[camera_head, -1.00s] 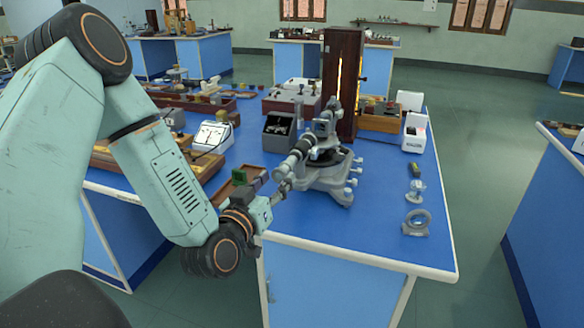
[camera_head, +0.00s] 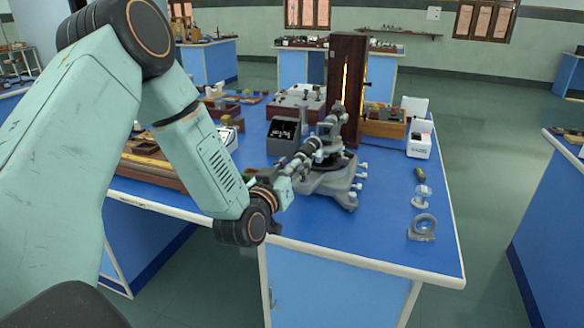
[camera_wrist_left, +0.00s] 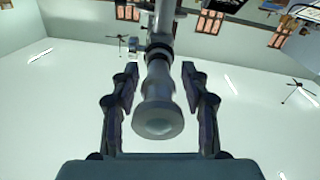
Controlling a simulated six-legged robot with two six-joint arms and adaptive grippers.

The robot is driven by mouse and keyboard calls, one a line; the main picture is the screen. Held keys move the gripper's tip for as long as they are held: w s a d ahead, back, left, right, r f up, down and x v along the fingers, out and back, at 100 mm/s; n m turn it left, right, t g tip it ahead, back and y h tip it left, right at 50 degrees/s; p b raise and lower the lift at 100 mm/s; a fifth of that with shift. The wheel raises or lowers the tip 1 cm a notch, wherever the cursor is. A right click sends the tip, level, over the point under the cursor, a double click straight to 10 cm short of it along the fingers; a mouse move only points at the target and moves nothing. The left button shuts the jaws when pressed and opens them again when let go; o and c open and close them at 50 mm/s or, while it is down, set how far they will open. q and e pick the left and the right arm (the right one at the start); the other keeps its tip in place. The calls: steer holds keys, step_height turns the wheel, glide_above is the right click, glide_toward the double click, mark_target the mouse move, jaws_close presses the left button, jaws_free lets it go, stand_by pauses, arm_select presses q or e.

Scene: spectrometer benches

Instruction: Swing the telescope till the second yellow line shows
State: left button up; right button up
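The spectrometer (camera_head: 325,168) stands on the blue bench, a grey cast instrument with levelling feet. Its telescope (camera_head: 304,152) slants down toward my left gripper (camera_head: 283,172), which is at the eyepiece end. In the left wrist view the telescope's eyepiece (camera_wrist_left: 158,118) lies between the two fingers of my left gripper (camera_wrist_left: 158,88). The fingers stand apart with a gap on each side of the tube, so it is open around the telescope. A tall dark wooden lamp housing (camera_head: 347,85) with a glowing yellow slit stands behind. My right gripper is not in view, and no spectral line shows.
A grey box (camera_head: 284,133) stands close left of the spectrometer. A ring-shaped stand (camera_head: 422,227), a small glass piece (camera_head: 422,196) and a white device (camera_head: 419,143) are at the right. The bench front (camera_head: 350,235) is bare.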

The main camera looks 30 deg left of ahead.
arm_select(q)
steer(key=shift+w+d, duration=0.1)
steer(key=shift+c, duration=1.4)
jaws_close()
steer(key=shift+f, duration=0.1)
